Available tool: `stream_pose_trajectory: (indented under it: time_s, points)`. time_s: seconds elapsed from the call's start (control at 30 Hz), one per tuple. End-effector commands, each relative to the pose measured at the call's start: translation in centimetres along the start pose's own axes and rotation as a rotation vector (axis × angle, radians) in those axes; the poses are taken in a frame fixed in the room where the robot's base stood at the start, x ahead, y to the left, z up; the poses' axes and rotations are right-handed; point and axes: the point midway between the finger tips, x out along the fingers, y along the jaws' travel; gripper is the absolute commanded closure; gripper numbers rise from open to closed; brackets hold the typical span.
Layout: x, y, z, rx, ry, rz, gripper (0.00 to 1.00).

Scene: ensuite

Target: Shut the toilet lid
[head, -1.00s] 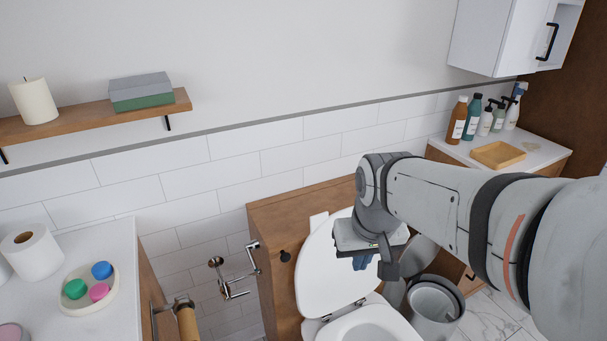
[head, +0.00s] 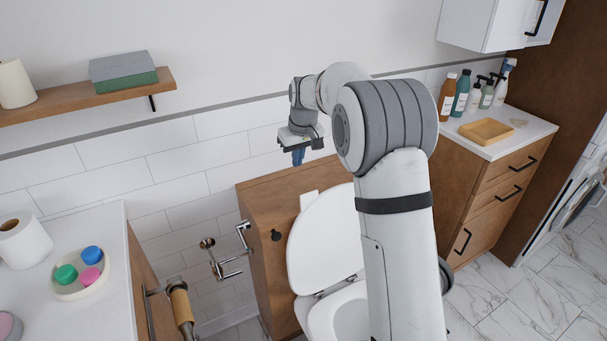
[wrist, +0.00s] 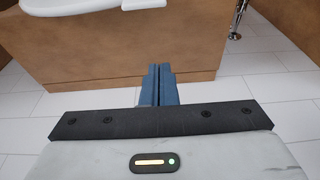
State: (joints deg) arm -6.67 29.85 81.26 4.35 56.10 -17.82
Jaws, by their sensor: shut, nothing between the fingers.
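The toilet lid (head: 318,240) is white and stands raised, leaning back toward the wooden cistern box (head: 262,262). My arm hides its right part. The seat and bowl (head: 345,315) below are white, with the bowl open and partly cut off by the frame's bottom edge. My gripper (head: 298,157) appears above the cistern box in the head view, higher than the lid and apart from it. Its blue fingers point down. In the wrist view my gripper (wrist: 158,84) has its fingers together and empty, with a wooden panel (wrist: 120,62) beyond them.
A chrome paper holder (head: 228,262) projects left of the cistern box. A counter (head: 85,225) with a dish of coloured pots (head: 82,273) is at left. A wooden cabinet (head: 490,190) with bottles stands at right. Marble floor (head: 520,300) is clear at lower right.

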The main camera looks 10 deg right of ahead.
Motion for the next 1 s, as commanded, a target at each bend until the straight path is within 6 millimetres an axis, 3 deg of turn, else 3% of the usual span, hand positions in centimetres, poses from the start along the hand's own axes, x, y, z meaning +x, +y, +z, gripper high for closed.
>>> stream_pose_trajectory:
  time_s: [0.47,0.7,1.0]
  points:
    - [9.5,-0.1,0.2,0.0,-0.005,-0.001,1.0]
    - [8.2,0.0,3.0,0.001,-0.001,0.001,1.0]
    - [8.0,0.0,3.9,0.0,-0.001,0.0,1.0]
